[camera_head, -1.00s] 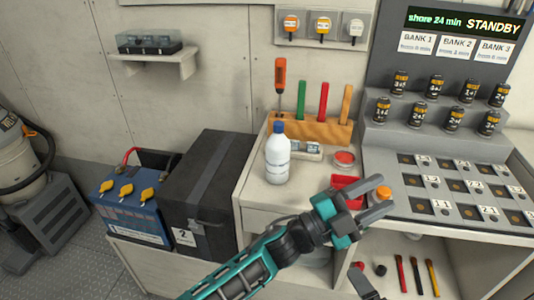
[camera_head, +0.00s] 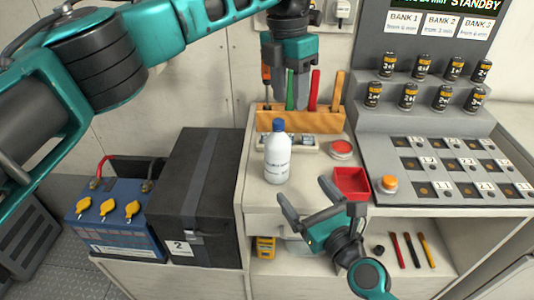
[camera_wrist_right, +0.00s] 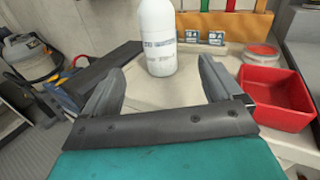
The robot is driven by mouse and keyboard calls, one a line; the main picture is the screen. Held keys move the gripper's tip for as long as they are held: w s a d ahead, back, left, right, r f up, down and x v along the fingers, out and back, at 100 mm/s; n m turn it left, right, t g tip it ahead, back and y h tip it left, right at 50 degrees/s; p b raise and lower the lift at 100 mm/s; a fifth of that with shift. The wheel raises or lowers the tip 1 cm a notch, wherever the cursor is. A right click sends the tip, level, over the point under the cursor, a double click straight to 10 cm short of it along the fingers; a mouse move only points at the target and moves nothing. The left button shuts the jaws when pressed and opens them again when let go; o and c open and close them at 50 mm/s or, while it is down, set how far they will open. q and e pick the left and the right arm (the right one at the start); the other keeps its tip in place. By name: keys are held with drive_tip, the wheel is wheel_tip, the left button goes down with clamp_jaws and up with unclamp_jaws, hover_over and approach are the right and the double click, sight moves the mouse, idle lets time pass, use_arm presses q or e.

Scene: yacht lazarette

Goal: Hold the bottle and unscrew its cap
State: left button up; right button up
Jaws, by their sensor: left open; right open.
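The white bottle (camera_head: 277,162) with a blue cap (camera_head: 278,125) stands upright on the counter. My left gripper (camera_head: 291,100) is open and empty, pointing down above the cap in the head view, its fingers apart from it; it partly hides the tools behind. My right gripper (camera_head: 302,205) is open and empty in front of the counter, its fingers toward the bottle but not around it. In the right wrist view the bottle (camera_wrist_right: 157,45) stands beyond and between the spread fingers (camera_wrist_right: 162,88); its cap is out of frame there.
A red tray (camera_head: 351,182), a round red-topped tin (camera_head: 341,148) and an orange button (camera_head: 389,184) lie right of the bottle. A wooden tool rack (camera_head: 300,120) stands behind. A black box (camera_head: 200,190) and blue battery (camera_head: 118,215) are left. Counter around the bottle's front is free.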

sight(276, 155)
use_arm(q)
drive_tip(key=shift+w+a+r+y, duration=0.2)
drive_tip(key=shift+w+a+r, duration=0.05)
drive_tip(key=shift+a+r, duration=0.25)
drive_tip(key=shift+w+a+r+y, duration=0.2)
drive_tip(key=shift+a+r, duration=0.3)
use_arm(e)
drive_tip(key=shift+m, duration=0.3)
drive_tip(key=x, duration=1.3)
drive_tip(key=shift+w+a+r, duration=0.1)
drive_tip(key=shift+a+r, duration=0.05)
drive_tip(key=shift+r, duration=0.15)
